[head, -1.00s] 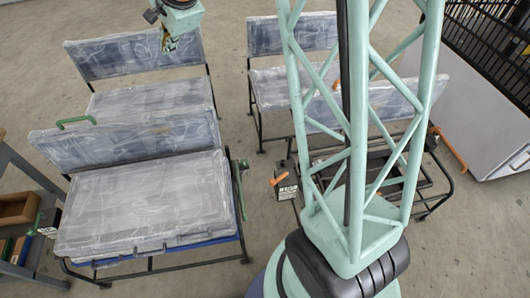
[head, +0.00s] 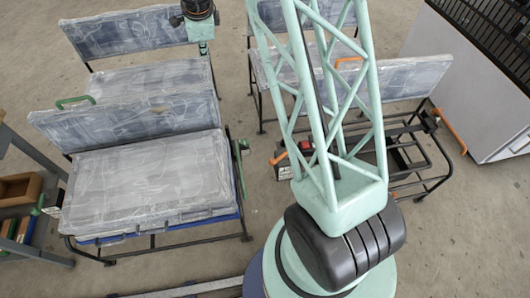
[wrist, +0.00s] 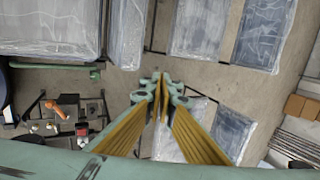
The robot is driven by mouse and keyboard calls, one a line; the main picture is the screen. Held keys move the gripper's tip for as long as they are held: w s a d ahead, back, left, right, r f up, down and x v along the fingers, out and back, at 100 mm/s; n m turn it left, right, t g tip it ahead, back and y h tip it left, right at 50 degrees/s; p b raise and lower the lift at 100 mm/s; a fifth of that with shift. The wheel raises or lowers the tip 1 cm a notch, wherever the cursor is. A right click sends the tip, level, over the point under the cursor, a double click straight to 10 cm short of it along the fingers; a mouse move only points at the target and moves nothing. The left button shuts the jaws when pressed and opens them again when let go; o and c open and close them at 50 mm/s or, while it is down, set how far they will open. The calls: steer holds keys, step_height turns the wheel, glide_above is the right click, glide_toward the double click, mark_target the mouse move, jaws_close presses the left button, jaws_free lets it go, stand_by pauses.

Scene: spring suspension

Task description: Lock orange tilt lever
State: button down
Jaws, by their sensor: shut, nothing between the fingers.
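A short orange lever (head: 278,158) sits by a small labelled box on the left side of the right-hand frame. In the wrist view an orange lever (wrist: 59,110) shows at the left, apart from my gripper. I cannot tell which of these is the tilt lever. My gripper (wrist: 160,82) is shut and empty, over bare floor. In the head view only the wrist end shows clearly at the top, far from the levers.
A padded bench (head: 150,185) with a green handle (head: 75,102) and green side lever (head: 240,165) stands at left. More padded benches stand behind. A grey cabinet (head: 470,90) is at right. Bare floor lies between the benches. My lattice arm hides part of the right-hand frame.

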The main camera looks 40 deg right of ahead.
mark_target(279, 159)
steer(key=s+d+f+m+g, duration=0.1)
steer(key=s+f+m+g, duration=0.2)
steer(key=s+f, duration=0.4)
steer(key=s+d+f+m+g+y, duration=0.1)
steer(key=s+f+m+g, duration=0.2)
steer(key=s+f, duration=0.4)
steer(key=s+d+f+m+g, duration=0.1)
steer(key=s+f+m+g, duration=0.2)
steer(key=f, duration=1.5)
steer(key=s+m, duration=0.1)
steer(key=s, duration=0.3)
steer(key=shift+d, duration=0.25)
steer(key=shift+s+f, duration=0.1)
steer(key=shift+f, duration=0.1)
steer(key=s+d+f+b, duration=0.1)
steer(key=s+f+b, duration=0.1)
steer(key=s+f, duration=0.5)
steer(key=shift+b+x, duration=0.3)
steer(key=shift+x, duration=0.85)
steer(key=shift+w+a, duration=0.1)
